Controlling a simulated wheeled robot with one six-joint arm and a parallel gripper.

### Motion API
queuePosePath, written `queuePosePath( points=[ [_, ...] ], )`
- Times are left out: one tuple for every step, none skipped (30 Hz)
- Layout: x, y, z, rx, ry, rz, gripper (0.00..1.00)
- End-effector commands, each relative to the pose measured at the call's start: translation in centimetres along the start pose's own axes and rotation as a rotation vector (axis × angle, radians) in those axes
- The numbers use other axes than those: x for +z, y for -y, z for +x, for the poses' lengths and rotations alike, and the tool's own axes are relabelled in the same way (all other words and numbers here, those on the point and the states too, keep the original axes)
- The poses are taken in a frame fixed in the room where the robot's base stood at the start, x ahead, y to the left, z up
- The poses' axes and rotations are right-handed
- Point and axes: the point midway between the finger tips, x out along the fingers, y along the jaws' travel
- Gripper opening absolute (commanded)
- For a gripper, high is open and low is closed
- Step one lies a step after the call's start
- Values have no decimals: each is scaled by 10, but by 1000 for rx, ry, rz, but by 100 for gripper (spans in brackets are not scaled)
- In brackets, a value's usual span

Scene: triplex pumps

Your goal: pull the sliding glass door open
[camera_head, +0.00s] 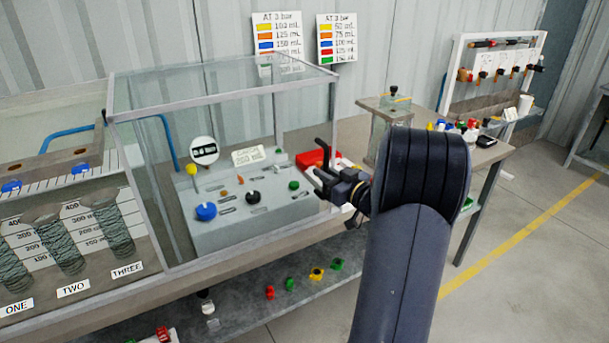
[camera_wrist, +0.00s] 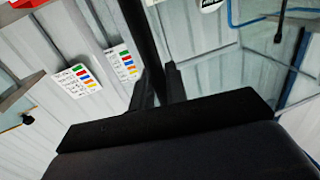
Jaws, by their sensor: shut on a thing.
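The glass case (camera_head: 222,98) stands on the bench with a pale metal frame, and its clear sliding door is hard to tell from the other panes. My gripper (camera_head: 325,178) is at the right end of the case's front, shut on a slim dark upright piece that looks like the door handle. In the wrist view my gripper's fingers (camera_wrist: 158,88) close around the lower end of this dark handle (camera_wrist: 142,35). The exact contact is partly hidden by the dark gripper body. I cannot tell how far the door stands open.
Inside the case is a grey control panel (camera_head: 240,226) with coloured knobs. A red block (camera_head: 312,158) lies behind my gripper. Three labelled cylinders (camera_head: 113,228) stand at the left. Coloured fittings (camera_head: 316,274) lie on the lower shelf. Open floor (camera_head: 545,250) is at the right.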

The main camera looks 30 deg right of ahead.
Motion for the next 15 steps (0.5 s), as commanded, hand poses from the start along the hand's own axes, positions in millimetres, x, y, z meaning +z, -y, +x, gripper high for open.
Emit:
queuePosePath(
  points=[
    [-1, -7, -1, 3, 0, 0, 0],
    [-1, -9, -2, 2, 0, 0, 0],
    [-1, -12, -2, 2, -1, 0, 0],
    [-1, -14, -2, 2, -1, -1, 0],
    [-1, -15, -3, 2, -2, -1, 0],
    [-1, -17, -3, 1, -2, -1, 0],
    [-1, -17, -3, 1, -2, -1, 0],
    [-1, -18, -3, 1, -2, -1, 0],
    [0, -18, -3, 1, -2, -1, 0],
    [0, -18, -3, 0, -2, -1, 0],
    [0, -18, -3, 0, -2, -1, 0],
    [0, -18, -3, 0, -2, -1, 0],
    [0, -18, -3, 0, -2, -1, 0],
    [0, -18, -3, 0, -2, -1, 0],
    [0, -18, -3, 0, -2, -1, 0]
  ],
)
